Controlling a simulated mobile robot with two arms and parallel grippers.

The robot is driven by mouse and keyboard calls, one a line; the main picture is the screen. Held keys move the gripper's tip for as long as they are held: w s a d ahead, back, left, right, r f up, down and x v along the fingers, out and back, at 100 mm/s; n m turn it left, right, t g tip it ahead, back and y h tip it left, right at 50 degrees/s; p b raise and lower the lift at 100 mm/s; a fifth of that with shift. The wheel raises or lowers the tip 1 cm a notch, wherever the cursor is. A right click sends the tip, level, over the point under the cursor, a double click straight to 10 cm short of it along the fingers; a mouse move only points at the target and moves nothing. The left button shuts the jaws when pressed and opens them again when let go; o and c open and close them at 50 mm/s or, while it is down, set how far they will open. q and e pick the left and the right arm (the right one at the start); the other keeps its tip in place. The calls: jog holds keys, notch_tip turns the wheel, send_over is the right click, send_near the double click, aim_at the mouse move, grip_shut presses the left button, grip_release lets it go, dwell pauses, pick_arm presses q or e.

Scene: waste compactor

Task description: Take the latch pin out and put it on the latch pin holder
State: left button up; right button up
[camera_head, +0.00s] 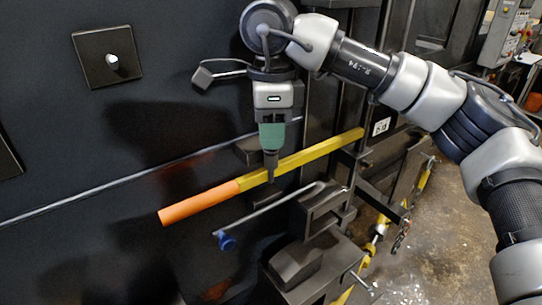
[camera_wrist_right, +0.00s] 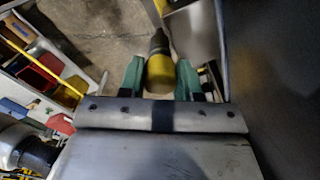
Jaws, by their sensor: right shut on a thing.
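My right gripper (camera_head: 271,150), with green fingers, points down in front of the dark machine wall. It is shut on a pin-like piece, which I take to be the latch pin. In the right wrist view the latch pin (camera_wrist_right: 160,72) has a yellow body between the fingers (camera_wrist_right: 160,78) and a dark tapered end pointing away. In the head view only its dark lower end (camera_head: 271,168) shows, overlapping the yellow bar; I cannot tell if it touches. The fingers hide the yellow body. I cannot identify the latch pin holder with certainty. My left gripper is out of view.
A long yellow bar with an orange end (camera_head: 198,203) slants across behind the gripper. A thin rod with a blue knob (camera_head: 227,241) lies below it. Dark brackets (camera_head: 325,212) stand at lower right. A square plate with a light peg (camera_head: 112,62) is upper left. Floor is open at right.

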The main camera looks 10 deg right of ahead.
jog(key=shift+r, duration=0.25)
dwell(0.3)
notch_tip(320, 180, up, 11)
jog(key=p, duration=0.8)
dwell(1.6)
jog(key=shift+f, duration=0.1)
